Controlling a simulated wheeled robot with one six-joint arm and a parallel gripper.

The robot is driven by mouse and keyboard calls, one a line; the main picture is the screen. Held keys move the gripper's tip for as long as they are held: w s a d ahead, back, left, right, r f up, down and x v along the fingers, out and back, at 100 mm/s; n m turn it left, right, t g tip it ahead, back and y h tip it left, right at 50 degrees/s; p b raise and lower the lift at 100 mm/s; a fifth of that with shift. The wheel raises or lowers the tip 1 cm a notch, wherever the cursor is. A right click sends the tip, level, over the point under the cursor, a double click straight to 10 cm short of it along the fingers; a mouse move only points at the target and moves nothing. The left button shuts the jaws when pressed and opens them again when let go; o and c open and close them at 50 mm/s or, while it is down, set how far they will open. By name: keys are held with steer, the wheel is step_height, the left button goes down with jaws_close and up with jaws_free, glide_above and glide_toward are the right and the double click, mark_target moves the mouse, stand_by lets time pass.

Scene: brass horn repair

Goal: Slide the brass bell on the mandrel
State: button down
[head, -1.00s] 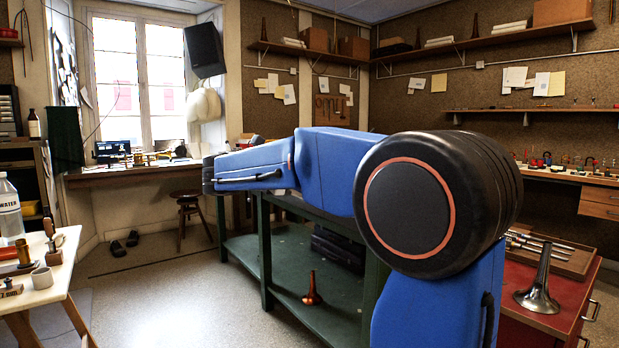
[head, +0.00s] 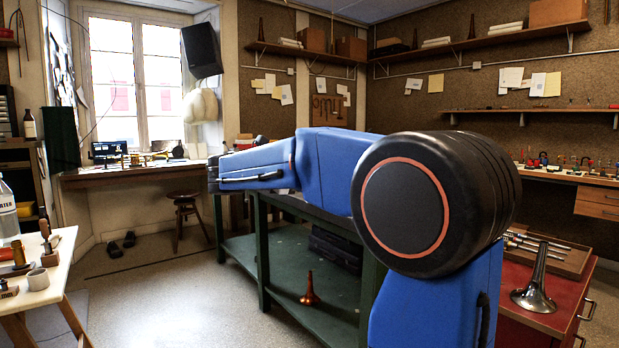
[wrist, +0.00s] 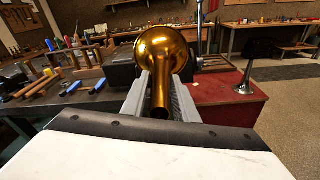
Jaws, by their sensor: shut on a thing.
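The brass bell (wrist: 160,52) is in the wrist view, its wide rounded flare away from me and its dark, open narrow end toward me. My gripper (wrist: 161,98) is shut on its narrow part, one grey finger on each side. A thin upright steel rod (wrist: 199,22) stands behind and to the right of the bell; I cannot tell whether it is the mandrel. A flared silver piece stands upright on the red cabinet in the wrist view (wrist: 245,80) and the head view (head: 535,290). In the head view my gripper and the held bell are not visible.
Mallets and hand tools (wrist: 85,70) lie left of the bell on a dark bench. The red cabinet (wrist: 218,88) is to the right, with open floor (wrist: 292,105) beyond. A green bench (head: 262,255) carries a copper-coloured bell (head: 310,290) on its lower shelf.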

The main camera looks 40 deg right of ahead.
steer(key=shift+w+d, duration=0.15)
steer(key=shift+d, duration=3.9)
steer(key=c, duration=1.3)
jaws_free()
steer(key=s+a+r, duration=0.1)
steer(key=a+r, duration=0.1)
steer(key=a, duration=1.5)
steer(key=shift+a, duration=0.15)
